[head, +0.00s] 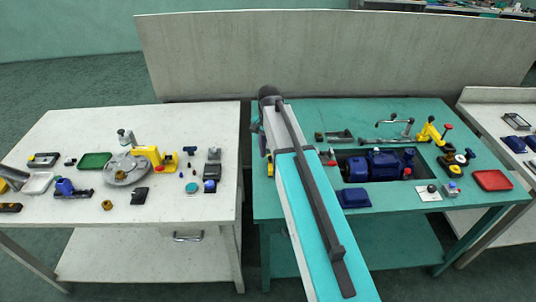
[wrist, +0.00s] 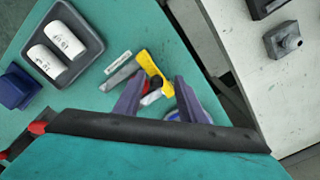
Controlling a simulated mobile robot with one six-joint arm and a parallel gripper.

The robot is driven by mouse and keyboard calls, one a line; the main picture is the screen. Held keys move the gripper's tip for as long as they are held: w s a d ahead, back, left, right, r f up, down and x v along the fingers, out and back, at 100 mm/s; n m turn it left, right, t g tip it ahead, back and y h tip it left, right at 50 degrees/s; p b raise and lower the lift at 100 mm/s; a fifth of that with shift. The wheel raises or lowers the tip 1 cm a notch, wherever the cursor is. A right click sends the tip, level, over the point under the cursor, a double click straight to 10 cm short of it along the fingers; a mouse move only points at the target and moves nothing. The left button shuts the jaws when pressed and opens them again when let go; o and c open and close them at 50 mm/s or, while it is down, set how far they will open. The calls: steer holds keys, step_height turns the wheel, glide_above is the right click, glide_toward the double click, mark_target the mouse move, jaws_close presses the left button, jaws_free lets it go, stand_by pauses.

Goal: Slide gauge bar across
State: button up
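In the wrist view, my gripper (wrist: 160,76) is above the teal table (wrist: 88,20), near its edge. Its two purple-grey fingers are apart. A yellow piece (wrist: 153,68) and a small red and black part (wrist: 153,84) show between them, with nothing visibly clamped. A thin grey bar (wrist: 120,76) with a pale strip alongside lies just left of the fingers. It may be the gauge bar, but I cannot be sure. A round blue-rimmed item is partly hidden behind the right finger. In the head view, my arm hides my gripper and this part of the table.
A dark tray (wrist: 91,62) holds two white cylinders, beside a blue block (wrist: 18,88). In the head view, a blue pump (head: 378,165) sits in the table's recess and a red tray (head: 493,180) lies right. A cluttered white table (head: 100,255) stands left, across a gap.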

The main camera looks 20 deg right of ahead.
mark_target(269, 156)
steer(key=shift+r, duration=0.1)
step_height(269, 156, up, 14)
steer(key=b, duration=0.2)
steer(key=shift+f+b, duration=0.2)
steer(key=shift+b, duration=0.1)
stand_by(0.5)
steer(key=shift+d, duration=0.1)
